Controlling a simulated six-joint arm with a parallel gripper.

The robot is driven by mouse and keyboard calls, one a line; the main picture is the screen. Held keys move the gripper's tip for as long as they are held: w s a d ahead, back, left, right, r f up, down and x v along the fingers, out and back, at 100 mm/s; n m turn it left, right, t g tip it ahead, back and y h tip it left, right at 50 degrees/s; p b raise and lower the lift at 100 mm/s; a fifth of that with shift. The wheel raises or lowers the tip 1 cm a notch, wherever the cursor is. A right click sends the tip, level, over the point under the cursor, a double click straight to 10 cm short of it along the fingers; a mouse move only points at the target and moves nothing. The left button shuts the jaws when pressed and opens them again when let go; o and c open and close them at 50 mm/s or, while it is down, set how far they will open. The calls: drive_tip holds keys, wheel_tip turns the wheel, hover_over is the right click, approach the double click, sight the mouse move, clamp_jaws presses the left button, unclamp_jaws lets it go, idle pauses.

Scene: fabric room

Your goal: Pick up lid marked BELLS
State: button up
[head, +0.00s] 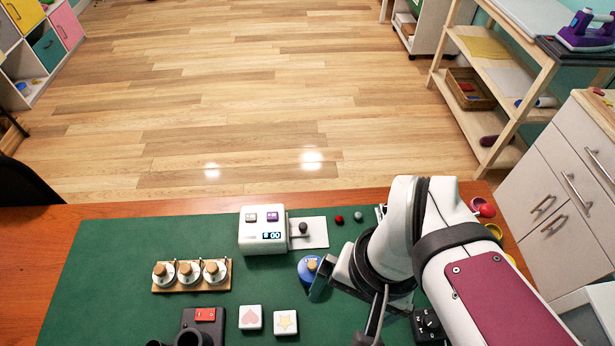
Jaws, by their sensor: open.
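No lettering reading BELLS is legible at this size. Three round silver pieces with wooden knobs (187,272) sit in a row on a wooden base to the left. My arm hides part of the mat on the right.
A white device with a display (262,236) stands behind the blue piece. White heart (250,318) and star (286,321) blocks lie in front, beside a dark object (198,330). Small red and grey balls (339,219) lie behind. The mat's left side (105,270) is clear.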

drive_tip(key=w+a+h, duration=0.1)
drive_tip(key=w, duration=0.7)
hover_over(312, 264)
drive_tip(key=f, duration=0.2)
drive_tip(key=shift+m+h, duration=0.3)
drive_tip(key=shift+h, duration=0.1)
wheel_tip(312, 264, down, 15)
drive_tip(key=shift+f, duration=0.2)
drive_tip(key=c, duration=1.3)
drive_tip(key=shift+r, duration=0.1)
